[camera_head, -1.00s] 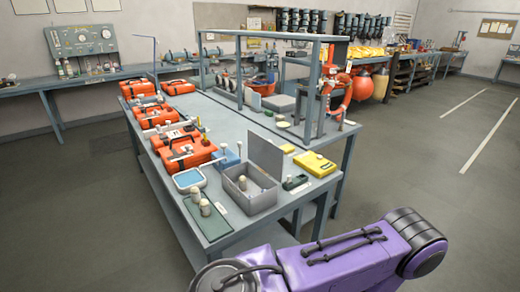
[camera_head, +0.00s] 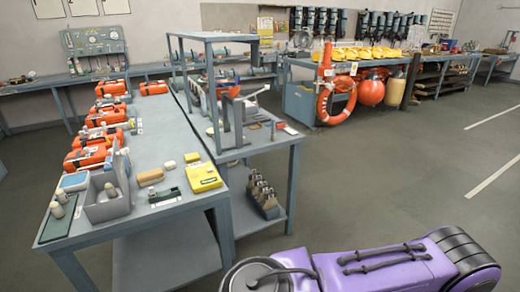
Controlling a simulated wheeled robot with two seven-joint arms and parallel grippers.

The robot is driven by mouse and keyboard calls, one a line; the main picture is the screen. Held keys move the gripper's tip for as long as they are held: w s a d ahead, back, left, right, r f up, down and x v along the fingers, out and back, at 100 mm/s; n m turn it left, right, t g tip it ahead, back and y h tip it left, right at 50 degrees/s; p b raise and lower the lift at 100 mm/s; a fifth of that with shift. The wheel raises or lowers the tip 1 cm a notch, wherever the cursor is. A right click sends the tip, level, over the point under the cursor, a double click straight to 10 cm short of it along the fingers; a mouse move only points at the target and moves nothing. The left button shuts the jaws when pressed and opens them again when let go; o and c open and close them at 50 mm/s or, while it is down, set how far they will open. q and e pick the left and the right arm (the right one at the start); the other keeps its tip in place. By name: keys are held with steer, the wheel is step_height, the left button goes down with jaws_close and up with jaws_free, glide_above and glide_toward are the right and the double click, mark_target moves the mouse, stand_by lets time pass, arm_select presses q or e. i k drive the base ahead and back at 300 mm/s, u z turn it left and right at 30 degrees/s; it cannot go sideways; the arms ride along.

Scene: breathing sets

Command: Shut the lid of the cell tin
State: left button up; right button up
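The cell tin, a grey open-topped box (camera_head: 108,211), stands near the front left of the grey bench. Its lid (camera_head: 124,168) appears raised at the right side, seen nearly edge-on. A pale cylindrical cell (camera_head: 110,191) shows inside the tin. Two more pale cells (camera_head: 60,204) stand on a dark green mat (camera_head: 55,229) left of the tin. A purple arm of mine crosses the lower right, well away from the tin. Neither gripper is in view.
On the grey bench (camera_head: 165,215), right of the tin, are a tan block (camera_head: 150,177), a small green item (camera_head: 164,195) and a yellow case (camera_head: 203,178). Orange cases (camera_head: 90,155) line the left side. A grey frame rises behind. Open floor lies to the right.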

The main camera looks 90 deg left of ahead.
mark_target(117, 161)
steer(key=i, duration=0.75)
steer(key=u, duration=4.25)
steer(key=i, duration=1.65)
